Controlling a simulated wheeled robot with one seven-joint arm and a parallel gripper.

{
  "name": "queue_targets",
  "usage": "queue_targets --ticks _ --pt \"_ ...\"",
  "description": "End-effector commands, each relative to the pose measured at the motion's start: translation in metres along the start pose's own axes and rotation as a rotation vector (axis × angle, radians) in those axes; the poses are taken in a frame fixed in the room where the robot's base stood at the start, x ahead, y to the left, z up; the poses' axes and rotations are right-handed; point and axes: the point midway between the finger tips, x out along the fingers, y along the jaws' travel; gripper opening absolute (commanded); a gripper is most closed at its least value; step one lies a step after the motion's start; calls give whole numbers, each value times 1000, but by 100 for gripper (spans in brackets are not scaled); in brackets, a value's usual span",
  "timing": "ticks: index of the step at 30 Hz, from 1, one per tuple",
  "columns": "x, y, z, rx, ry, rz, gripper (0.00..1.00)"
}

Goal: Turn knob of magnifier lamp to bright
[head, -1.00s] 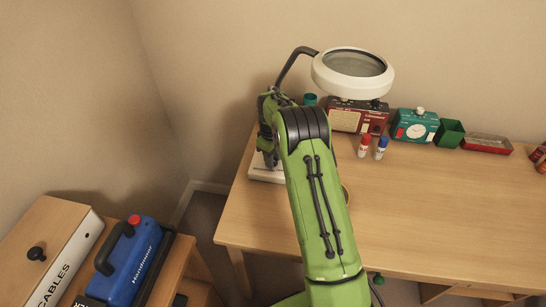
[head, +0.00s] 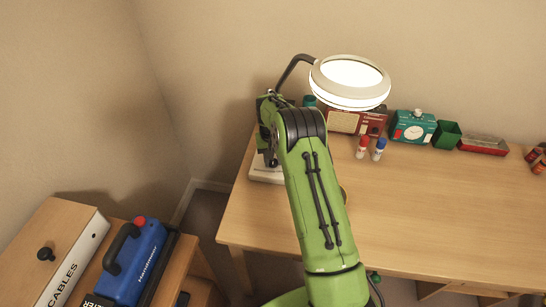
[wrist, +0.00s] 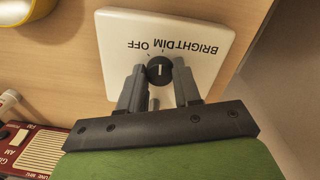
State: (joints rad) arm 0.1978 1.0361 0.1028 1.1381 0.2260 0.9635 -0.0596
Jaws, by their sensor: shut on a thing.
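The magnifier lamp's ring head (head: 349,88) is lit, its lens glowing white, above the back of the desk on a dark bent arm. Its white base (head: 262,174) stands at the desk's left end, partly hidden by my arm. In the wrist view the base plate (wrist: 205,30) carries the upside-down labels OFF, DIM and BRIGHT. The black knob (wrist: 159,70) has a white pointer line, directed roughly towards the marks by DIM; the exact setting is hard to tell. My gripper (wrist: 160,74) is shut on the knob, one finger on each side.
A red radio (head: 345,121), a teal clock box (head: 413,127), a green cup (head: 447,135) and a red tray (head: 483,145) line the back. Two small bottles (head: 362,147) stand before the radio. The desk's front (head: 430,220) is clear.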

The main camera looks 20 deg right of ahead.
Motion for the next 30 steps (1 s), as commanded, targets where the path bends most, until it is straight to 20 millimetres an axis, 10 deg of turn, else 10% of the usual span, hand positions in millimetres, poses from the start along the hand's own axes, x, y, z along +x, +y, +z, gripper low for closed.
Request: queue_targets --ticks 30 --pt "-1 0 -2 858 -32 -2 2"
